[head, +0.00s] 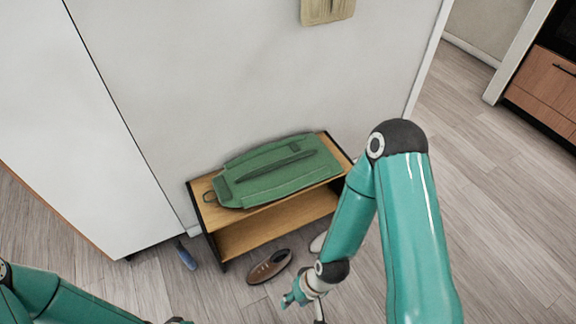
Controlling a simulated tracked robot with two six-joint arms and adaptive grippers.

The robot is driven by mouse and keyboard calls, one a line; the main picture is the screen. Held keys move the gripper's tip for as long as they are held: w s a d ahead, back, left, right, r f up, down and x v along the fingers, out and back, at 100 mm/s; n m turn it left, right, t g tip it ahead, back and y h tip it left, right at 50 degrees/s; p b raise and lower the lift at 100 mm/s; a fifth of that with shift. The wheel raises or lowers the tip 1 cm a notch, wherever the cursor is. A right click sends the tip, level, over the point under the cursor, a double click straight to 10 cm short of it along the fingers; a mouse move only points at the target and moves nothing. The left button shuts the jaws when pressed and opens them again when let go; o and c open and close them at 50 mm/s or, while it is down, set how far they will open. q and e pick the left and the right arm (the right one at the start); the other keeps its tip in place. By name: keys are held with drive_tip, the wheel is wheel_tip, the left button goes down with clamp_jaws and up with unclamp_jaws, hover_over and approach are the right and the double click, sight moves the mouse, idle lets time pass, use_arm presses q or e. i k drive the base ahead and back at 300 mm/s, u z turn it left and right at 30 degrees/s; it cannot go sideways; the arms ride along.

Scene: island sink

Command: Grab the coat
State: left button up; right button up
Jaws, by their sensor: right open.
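No clear coat shows in the head view. A flat green item (275,175) with a loop at its left end and a dark strip along its top lies on the wooden bench (206,187); it looks more like a bag, but I cannot tell for sure. My right gripper (302,301) is open and low, in front of the bench and apart from the green item.
A brown shoe (270,267) lies on the floor before the bench. A pale shoe (318,242) is partly hidden by my right arm. A blue object (186,256) lies by the white cabinet (75,130). A beige piece (327,9) is on the wall. Floor at right is clear.

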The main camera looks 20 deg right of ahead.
sight(274, 171)
drive_tip(key=u, duration=0.4)
drive_tip(key=i, duration=1)
drive_tip(key=z, duration=0.4)
